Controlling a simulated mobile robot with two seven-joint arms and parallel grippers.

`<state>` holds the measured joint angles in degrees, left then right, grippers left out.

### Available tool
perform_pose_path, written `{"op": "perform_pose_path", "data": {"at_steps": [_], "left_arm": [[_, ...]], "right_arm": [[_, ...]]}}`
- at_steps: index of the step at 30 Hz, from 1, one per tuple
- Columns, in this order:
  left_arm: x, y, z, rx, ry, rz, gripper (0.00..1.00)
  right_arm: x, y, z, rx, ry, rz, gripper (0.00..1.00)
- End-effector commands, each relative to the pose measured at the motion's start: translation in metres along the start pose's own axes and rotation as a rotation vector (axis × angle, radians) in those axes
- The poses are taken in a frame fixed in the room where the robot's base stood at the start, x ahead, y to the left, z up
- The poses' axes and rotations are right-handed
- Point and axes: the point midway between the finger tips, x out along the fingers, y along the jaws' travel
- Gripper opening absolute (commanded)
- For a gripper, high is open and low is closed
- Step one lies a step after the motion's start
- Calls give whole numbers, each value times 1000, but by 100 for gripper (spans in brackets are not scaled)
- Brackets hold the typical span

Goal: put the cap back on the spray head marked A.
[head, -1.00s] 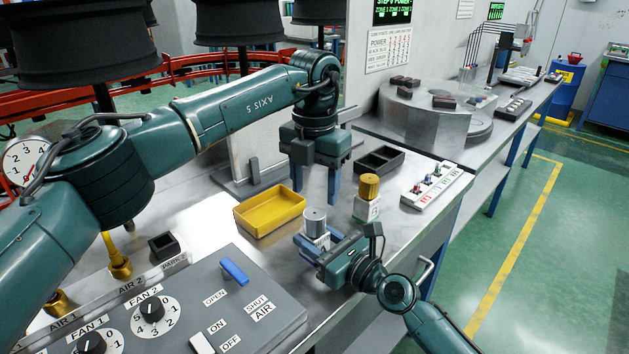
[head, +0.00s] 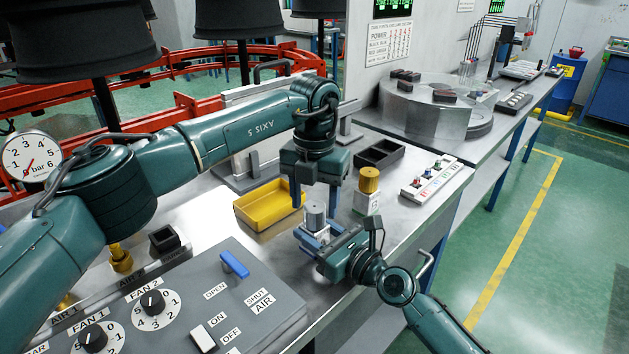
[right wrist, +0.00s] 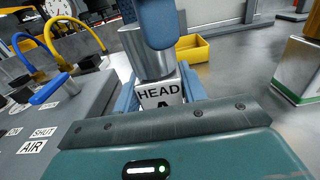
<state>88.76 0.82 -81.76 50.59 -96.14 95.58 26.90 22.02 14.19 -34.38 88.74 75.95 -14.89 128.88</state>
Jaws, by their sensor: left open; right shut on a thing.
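The spray head marked A (right wrist: 160,94) is a white block with a silver cylinder (head: 315,217) on top. It stands upright, and the cylinder also shows in the right wrist view (right wrist: 143,52). I cannot tell whether this cylinder is the cap. My right gripper (right wrist: 160,100) is shut on the white block, with a blue finger at each side. My left gripper (head: 315,207) points down over the cylinder, open, its fingers to either side of it in the head view. In the right wrist view one left finger (right wrist: 157,22) hides part of the cylinder.
A brass-topped white block (head: 369,190) stands to the right. A control panel with a blue lever (head: 234,265) is front left. A white strip (head: 430,180) lies right.

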Motion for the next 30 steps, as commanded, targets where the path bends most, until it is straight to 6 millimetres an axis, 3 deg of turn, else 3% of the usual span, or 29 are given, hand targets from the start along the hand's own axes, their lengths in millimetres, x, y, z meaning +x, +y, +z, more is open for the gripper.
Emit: {"op": "perform_pose_path", "data": {"at_steps": [6, 17, 30], "left_arm": [[24, 0, 0, 0, -1, 0, 55], [28, 0, 0, 0, -1, 0, 55], [28, 0, 0, 0, -1, 1, 20]], "right_arm": [[0, 0, 0, 0, 1, 0, 0], [0, 0, 0, 0, 1, 0, 0], [0, 0, 0, 0, 1, 0, 0]]}}
